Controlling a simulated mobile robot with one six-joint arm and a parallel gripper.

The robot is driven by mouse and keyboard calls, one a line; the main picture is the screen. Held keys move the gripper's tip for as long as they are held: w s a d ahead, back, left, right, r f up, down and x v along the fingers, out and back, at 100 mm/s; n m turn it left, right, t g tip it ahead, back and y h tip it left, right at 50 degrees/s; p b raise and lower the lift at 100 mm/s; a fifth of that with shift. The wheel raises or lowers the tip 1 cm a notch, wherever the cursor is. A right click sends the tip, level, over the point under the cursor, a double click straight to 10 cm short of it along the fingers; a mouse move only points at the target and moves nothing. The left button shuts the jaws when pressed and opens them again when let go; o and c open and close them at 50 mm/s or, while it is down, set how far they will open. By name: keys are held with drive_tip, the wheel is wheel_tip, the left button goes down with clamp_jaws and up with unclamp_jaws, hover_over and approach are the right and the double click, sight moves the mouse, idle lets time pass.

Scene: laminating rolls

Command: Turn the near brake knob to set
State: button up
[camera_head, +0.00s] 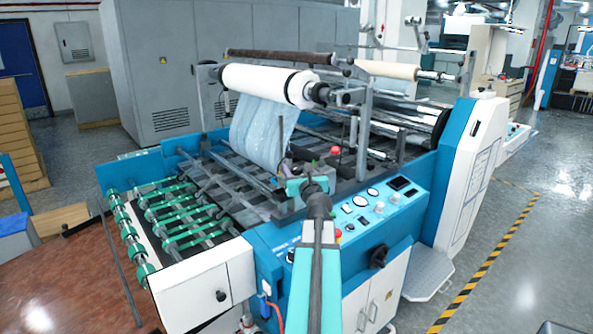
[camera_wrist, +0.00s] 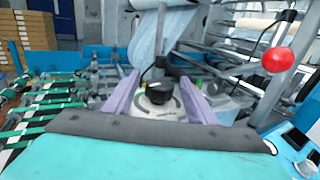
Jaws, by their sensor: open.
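The near brake knob (camera_wrist: 157,93) is a black knob on a pale round dial plate, in the middle of the wrist view. My gripper (camera_wrist: 159,80) is open, with one purple finger to the left of the knob and one to the right. Gaps show between knob and fingers in the picture; whether either finger touches it cannot be told. In the head view my gripper (camera_head: 298,166) is over the near side of the machine, and my arm hides the knob there.
A red ball-ended part (camera_wrist: 278,60) stands right of my gripper. A white film roll (camera_head: 265,82) hangs above, its film (camera_head: 262,132) running down behind the gripper. The blue control panel (camera_head: 375,205) with dials lies to the right. Green-banded rollers (camera_head: 180,215) lie left.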

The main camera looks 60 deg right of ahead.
drive_tip(key=c, duration=1)
drive_tip(key=shift+c, duration=0.2)
